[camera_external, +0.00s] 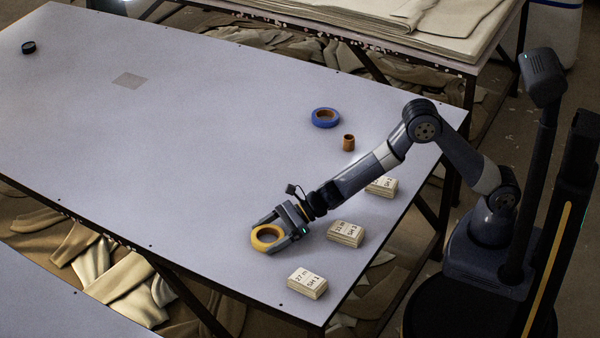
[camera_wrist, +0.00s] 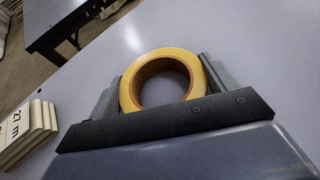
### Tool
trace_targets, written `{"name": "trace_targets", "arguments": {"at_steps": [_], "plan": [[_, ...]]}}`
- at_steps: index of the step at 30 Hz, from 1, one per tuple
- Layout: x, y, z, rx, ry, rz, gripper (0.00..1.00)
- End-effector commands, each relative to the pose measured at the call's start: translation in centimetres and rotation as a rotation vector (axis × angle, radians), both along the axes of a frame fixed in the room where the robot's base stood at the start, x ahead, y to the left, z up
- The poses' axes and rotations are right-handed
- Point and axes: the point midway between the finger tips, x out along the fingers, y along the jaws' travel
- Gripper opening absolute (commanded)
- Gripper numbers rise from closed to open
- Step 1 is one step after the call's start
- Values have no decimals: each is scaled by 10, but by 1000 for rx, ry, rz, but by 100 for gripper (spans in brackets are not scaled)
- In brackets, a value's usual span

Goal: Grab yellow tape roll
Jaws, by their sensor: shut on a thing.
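The yellow tape roll (camera_external: 257,244) is near the front edge of the table, between the fingers of my gripper (camera_external: 268,232). In the wrist view the yellow tape roll (camera_wrist: 196,76) sits upright in the picture between the two fingers of my gripper (camera_wrist: 163,92), one on each side, and its brown inner core shows. My gripper is shut on the roll. The lower part of the roll is hidden by the gripper body in the wrist view. I cannot tell whether the roll still touches the table (camera_external: 180,150).
Several stacks of labelled cards lie on the table's right side, one (camera_external: 308,283) near the front corner and another (camera_external: 346,233) beside my arm. A blue tape roll (camera_external: 326,117) and a small brown roll (camera_external: 349,142) lie farther back. The table's middle is clear.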

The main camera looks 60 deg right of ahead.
Motion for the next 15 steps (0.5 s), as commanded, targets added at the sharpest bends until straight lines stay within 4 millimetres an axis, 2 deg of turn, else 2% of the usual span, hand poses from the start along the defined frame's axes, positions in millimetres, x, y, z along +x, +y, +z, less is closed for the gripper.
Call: {"name": "trace_targets", "arguments": {"at_steps": [3, 10, 15], "plan": [[0, 0, 0, 1, -1, 0, 58], [0, 0, 3, 1, -1, 0, 58], [0, 0, 29, 2, -4, 0, 58]]}}
